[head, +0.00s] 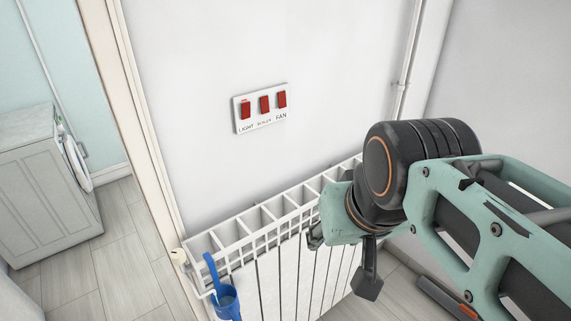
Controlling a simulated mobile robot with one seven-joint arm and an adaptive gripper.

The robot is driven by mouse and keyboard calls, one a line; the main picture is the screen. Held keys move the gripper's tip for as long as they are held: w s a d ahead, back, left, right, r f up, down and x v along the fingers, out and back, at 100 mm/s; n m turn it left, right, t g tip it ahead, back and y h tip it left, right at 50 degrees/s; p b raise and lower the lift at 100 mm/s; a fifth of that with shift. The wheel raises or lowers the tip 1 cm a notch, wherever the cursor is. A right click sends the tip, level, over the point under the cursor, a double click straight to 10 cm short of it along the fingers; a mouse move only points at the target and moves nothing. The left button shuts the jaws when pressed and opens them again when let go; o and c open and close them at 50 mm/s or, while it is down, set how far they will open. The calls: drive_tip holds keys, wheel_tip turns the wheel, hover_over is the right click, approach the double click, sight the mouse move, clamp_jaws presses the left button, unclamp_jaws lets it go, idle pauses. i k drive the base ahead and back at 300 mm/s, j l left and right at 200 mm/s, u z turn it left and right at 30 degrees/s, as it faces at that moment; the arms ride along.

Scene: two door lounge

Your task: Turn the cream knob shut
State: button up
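The cream knob (179,256) is small and sits at the left end of the white radiator (262,222), beside the door frame. Its turn position is too small to make out. My gripper (340,262) hangs in front of the radiator's right part, well to the right of the knob and apart from it. My own arm and wrist partly hide the gripper, and its fingers are seen from behind, so I cannot tell whether they are open or shut. I see nothing held in it.
A blue cup-like holder (227,300) with a blue handle (211,272) hangs on the radiator's front near the knob. A panel of red switches (261,108) is on the wall above. A doorway at left shows a white washing machine (50,180) and clear floor.

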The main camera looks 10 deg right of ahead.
sight(177, 255)
drive_tip(key=u, duration=1.2)
drive_tip(key=l, duration=0.35)
drive_tip(key=i+l, duration=0.15)
drive_tip(key=l, duration=0.15)
